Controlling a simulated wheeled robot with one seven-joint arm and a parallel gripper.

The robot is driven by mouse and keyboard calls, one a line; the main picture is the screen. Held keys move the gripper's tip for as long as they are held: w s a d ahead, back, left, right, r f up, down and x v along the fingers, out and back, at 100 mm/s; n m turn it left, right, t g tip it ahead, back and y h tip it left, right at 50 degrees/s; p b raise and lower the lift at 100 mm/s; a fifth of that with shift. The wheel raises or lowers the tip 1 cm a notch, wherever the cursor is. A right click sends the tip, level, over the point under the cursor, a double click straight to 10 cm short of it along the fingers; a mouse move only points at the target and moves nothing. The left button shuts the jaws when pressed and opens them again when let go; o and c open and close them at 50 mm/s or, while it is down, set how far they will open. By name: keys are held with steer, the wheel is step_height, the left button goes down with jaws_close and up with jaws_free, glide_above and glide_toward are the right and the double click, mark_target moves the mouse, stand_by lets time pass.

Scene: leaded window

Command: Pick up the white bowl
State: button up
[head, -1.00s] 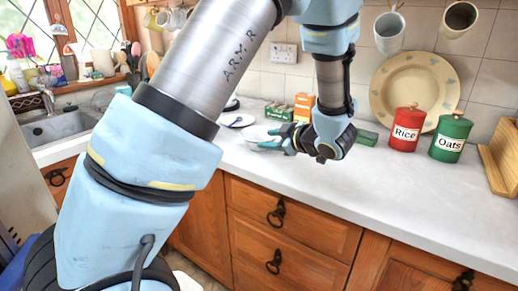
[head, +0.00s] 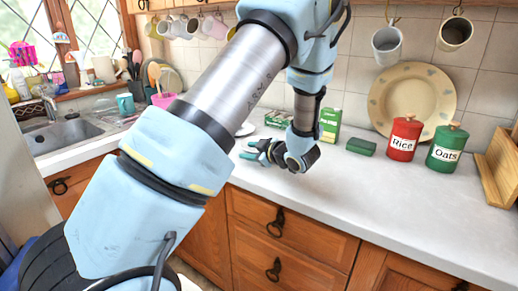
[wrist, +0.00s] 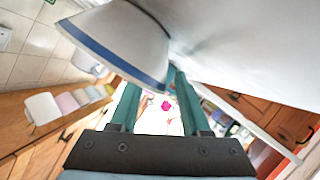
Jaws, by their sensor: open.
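The white bowl (wrist: 118,38) has a blue band near its rim and fills the upper left of the wrist view, close to my fingertips. My gripper (wrist: 153,84) is open, with one teal finger on each side of the view's middle. The bowl's rim edge reaches across the space at the fingertips; I cannot tell whether it touches a finger. In the head view my gripper (head: 252,150) is low over the counter. A white piece of crockery (head: 245,129) shows just behind it, mostly hidden by my arm; I cannot tell if it is the bowl.
The white counter (head: 370,195) is clear to the right. A green box (head: 330,124), a green block (head: 361,146), a red Rice tin (head: 404,138) and a green Oats tin (head: 447,147) stand right of my gripper. A large plate (head: 412,100) leans on the wall. The sink (head: 65,135) is left.

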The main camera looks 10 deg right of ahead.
steer(key=shift+w, duration=0.1)
jaws_close()
stand_by(0.3)
stand_by(1.1)
